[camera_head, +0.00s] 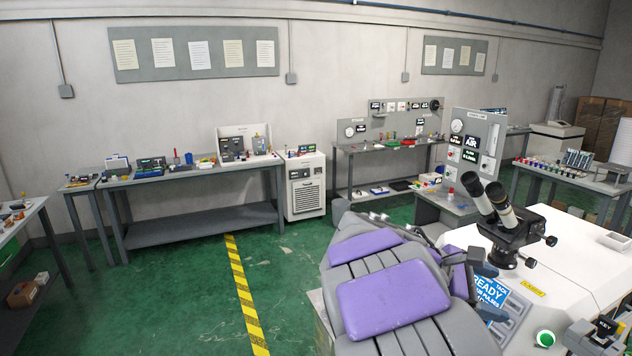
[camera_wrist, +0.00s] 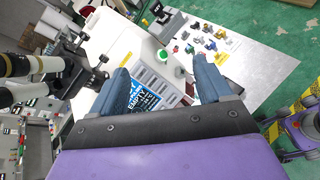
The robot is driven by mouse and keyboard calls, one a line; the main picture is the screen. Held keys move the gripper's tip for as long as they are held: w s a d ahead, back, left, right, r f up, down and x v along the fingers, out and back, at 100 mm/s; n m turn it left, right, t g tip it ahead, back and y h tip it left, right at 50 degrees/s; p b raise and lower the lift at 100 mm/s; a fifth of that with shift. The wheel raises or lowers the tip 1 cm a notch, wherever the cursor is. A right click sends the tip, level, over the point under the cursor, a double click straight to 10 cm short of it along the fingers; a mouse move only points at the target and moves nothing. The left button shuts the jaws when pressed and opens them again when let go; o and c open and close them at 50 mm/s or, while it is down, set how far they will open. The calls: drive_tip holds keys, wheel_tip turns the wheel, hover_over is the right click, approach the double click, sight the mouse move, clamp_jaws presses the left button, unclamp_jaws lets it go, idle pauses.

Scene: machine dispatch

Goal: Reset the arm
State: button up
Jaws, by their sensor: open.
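My gripper (camera_wrist: 159,66) is open, with its two blue-grey fingers spread apart and nothing between them. In the camera_head view the gripper (camera_head: 488,290) is partly hidden behind my purple and grey arm, beside the white laser machine (camera_head: 575,255). In the wrist view the fingers point over the machine's front, with its blue display sign (camera_wrist: 143,98) beyond and between them. I cannot tell the exact gap to the machine.
A black microscope head (camera_head: 510,222) with two eyepieces stands on the machine, close to the arm. A green button (camera_head: 544,338) and a key box (camera_head: 603,330) are near its front. Benches (camera_head: 200,222) line the back wall. Green floor (camera_head: 185,290) is open at left.

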drive_tip(key=s+a+f+m+y+b, duration=0.3)
drive_tip(key=s+a+f, duration=0.3)
drive_tip(key=s+f, duration=0.3)
drive_tip(key=s+a+f+m+g+y+b, duration=0.1)
drive_tip(key=s+a+f+m+y+b, duration=0.3)
drive_tip(key=s+f, duration=0.5)
drive_tip(key=s+a+f+m+y+b, duration=0.4)
drive_tip(key=s+a+f, duration=0.5)
drive_tip(key=s, duration=0.3)
drive_tip(key=shift+s+f+m+g+y, duration=0.35)
drive_tip(key=shift+f+m+y, duration=0.15)
drive_tip(key=shift+m+y, duration=0.4)
